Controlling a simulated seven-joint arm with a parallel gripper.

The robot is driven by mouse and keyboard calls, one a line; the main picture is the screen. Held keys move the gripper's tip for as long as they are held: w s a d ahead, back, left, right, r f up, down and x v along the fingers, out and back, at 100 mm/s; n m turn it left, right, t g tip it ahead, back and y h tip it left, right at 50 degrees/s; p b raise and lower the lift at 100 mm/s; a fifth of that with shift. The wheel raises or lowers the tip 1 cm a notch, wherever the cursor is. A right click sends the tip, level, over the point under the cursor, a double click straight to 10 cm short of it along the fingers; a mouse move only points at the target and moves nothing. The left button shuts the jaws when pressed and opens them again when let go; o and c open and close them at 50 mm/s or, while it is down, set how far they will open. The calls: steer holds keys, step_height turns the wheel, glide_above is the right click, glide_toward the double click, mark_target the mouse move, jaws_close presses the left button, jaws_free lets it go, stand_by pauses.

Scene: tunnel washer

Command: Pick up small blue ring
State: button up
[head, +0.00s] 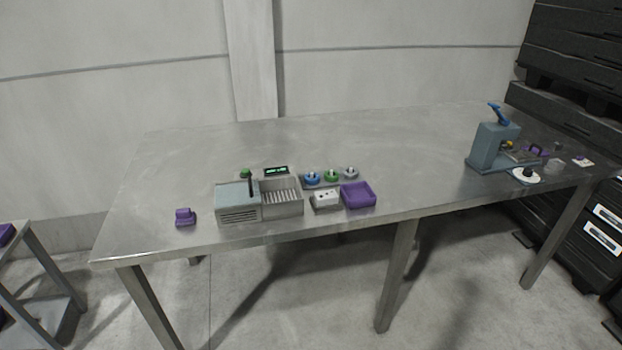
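A small blue ring (312,181) sits on a grey holder at the middle of the table, just right of the tunnel washer (238,201). It appears to be around a short light peg. A green ring (331,178) and a grey ring (351,175) are in a row to its right. My gripper is not in view.
In front of the rings are a white block with holes (325,199) and a purple tray (359,204). A small display (276,170) stands behind the washer. A purple piece (185,217) lies left. A grey-blue press (494,147) stands right. The table behind the rings is clear.

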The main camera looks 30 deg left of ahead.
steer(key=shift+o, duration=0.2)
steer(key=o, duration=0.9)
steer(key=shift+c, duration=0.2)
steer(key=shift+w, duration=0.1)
